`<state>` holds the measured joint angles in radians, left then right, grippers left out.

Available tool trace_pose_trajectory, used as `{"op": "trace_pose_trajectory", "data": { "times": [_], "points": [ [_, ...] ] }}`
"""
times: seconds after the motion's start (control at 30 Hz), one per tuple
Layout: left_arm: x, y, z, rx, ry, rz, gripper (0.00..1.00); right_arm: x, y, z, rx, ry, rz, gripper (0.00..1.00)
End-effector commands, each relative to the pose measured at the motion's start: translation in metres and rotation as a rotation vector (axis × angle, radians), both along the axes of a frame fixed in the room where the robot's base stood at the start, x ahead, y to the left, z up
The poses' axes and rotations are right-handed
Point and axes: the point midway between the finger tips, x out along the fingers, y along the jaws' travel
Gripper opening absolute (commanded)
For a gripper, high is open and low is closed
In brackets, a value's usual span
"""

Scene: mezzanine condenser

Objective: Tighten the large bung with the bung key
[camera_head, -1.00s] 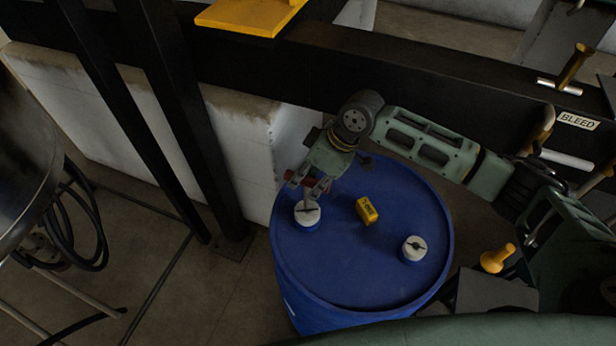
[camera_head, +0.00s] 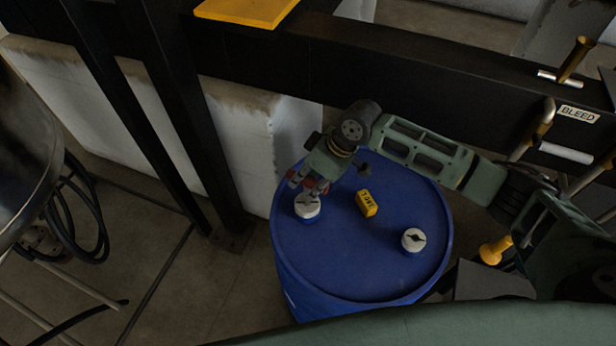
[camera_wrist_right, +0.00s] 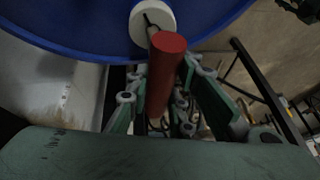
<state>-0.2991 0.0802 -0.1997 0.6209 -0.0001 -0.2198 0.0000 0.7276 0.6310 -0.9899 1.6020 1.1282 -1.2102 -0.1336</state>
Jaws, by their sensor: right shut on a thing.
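A blue drum (camera_head: 345,270) stands with two white bungs in its top. The left bung (camera_head: 307,209) looks slightly larger than the right bung (camera_head: 413,240), which has a dark slot. My right gripper (camera_head: 309,187) is shut on the bung key, directly above the left bung. The key's red handle (camera_wrist_right: 166,75) shows between the fingers in the right wrist view. Its grey shaft runs to the left bung's white face (camera_wrist_right: 141,22) and appears to meet it. Whether its tip is seated in the slot is hidden. My left gripper is not in view.
A small yellow labelled block (camera_head: 367,203) lies on the drum top between the bungs. A black beam (camera_head: 420,85) with a BLEED label (camera_head: 578,114) runs behind the drum. A white block wall (camera_head: 240,145) and dark posts stand to the left.

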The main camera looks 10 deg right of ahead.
Motion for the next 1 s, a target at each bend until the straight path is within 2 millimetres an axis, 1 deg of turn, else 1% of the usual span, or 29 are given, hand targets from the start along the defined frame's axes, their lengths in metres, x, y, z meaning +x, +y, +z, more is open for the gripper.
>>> {"op": "trace_pose_trajectory", "data": {
  "times": [0.03, 0.3, 0.43, 0.5, 0.77, 1.0],
  "points": [
    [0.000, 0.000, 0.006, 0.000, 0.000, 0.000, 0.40, 0.000, 0.001, 0.003, 0.002, 0.001, -0.014, 0.00],
    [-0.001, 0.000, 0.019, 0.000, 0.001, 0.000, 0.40, 0.000, 0.001, 0.003, 0.002, 0.000, -0.090, 0.00],
    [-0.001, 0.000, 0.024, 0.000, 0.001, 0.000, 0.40, -0.002, 0.002, 0.002, 0.004, 0.002, -0.192, 0.00],
    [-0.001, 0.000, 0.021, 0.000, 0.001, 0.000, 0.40, -0.002, 0.003, 0.000, 0.004, 0.000, -0.278, 0.00],
    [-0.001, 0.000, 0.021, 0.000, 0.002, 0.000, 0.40, -0.002, 0.004, 0.000, 0.005, 0.000, -0.611, 0.00],
    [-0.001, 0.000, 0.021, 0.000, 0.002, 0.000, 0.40, -0.003, 0.006, 0.000, 0.007, 0.005, -0.989, 0.00]
  ]
}}
